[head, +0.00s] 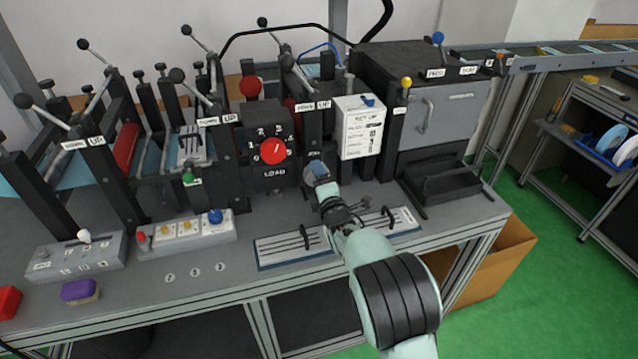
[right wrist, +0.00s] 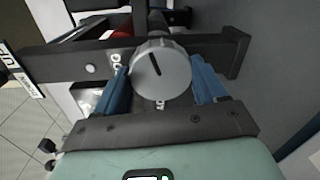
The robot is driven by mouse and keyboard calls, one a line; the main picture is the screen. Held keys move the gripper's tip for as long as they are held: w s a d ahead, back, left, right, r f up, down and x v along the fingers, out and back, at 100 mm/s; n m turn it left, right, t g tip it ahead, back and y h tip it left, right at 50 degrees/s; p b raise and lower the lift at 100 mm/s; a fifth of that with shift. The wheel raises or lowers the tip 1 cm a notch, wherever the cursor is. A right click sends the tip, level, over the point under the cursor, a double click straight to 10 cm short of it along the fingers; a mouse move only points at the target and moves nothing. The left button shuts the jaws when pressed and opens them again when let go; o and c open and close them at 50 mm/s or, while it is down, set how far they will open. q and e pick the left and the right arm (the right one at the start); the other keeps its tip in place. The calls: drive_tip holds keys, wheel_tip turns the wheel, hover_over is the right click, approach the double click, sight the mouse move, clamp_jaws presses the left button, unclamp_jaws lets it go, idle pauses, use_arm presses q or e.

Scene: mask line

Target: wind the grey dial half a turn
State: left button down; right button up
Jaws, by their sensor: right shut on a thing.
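The grey dial (right wrist: 163,72) is a round, ribbed knob with a black pointer line on its face. In the right wrist view the line points up and slightly left. My right gripper (head: 318,172) reaches the dial from the front of the machine. Its two blue fingers are on either side of the dial, shut on it. In the head view the fingers and wrist hide most of the dial. Lettering on the plate behind the dial is partly covered. My left gripper is not in view.
A red dial (head: 273,151) marked LOAD sits just left of the grey one. Black posts and ball-ended levers rise around. Below lie slotted plates (head: 292,246) and a button box (head: 187,231).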

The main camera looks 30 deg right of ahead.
drive_tip(key=m+b, duration=0.2)
drive_tip(key=m, duration=0.2)
drive_tip(key=shift+f+m+b, duration=0.1)
drive_tip(key=shift+m+b, duration=0.25)
drive_tip(key=shift+m, duration=0.05)
idle(0.4)
drive_tip(key=o, duration=1)
drive_tip(key=shift+o, duration=0.2)
drive_tip(key=p+v, duration=0.2)
drive_tip(key=v, duration=1.1)
drive_tip(key=shift+s, duration=0.25)
